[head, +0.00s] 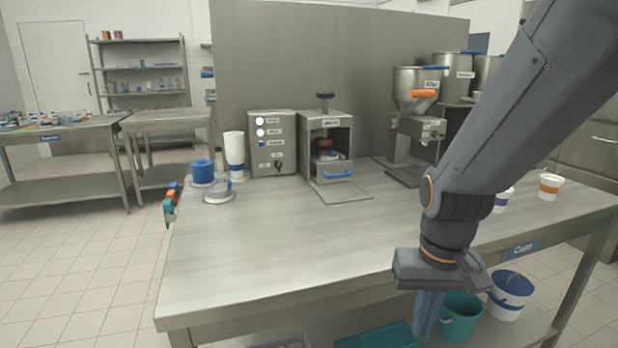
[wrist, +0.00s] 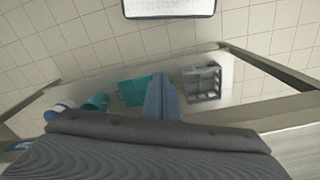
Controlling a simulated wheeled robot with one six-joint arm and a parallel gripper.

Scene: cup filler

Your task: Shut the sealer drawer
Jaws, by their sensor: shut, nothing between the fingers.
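The sealer (head: 312,122) is a grey metal box at the back of the steel table, with an open front and a black knob on top. Its drawer (head: 332,164) is low in the opening and has a blue handle (head: 337,174). The drawer front seems to stand somewhat out; how far is hard to tell. My gripper (head: 426,318) points down past the table's front edge, well to the right of and nearer than the drawer. Its blue fingers, also in the wrist view (wrist: 160,78), are together and empty. The sealer is not in the wrist view.
A control box (head: 270,145) stands left of the sealer, and a hopper filler (head: 415,95) stands to its right. Cups (head: 550,187) are at the table's right. The front middle table (head: 280,240) is clear. Buckets (head: 510,293) are below.

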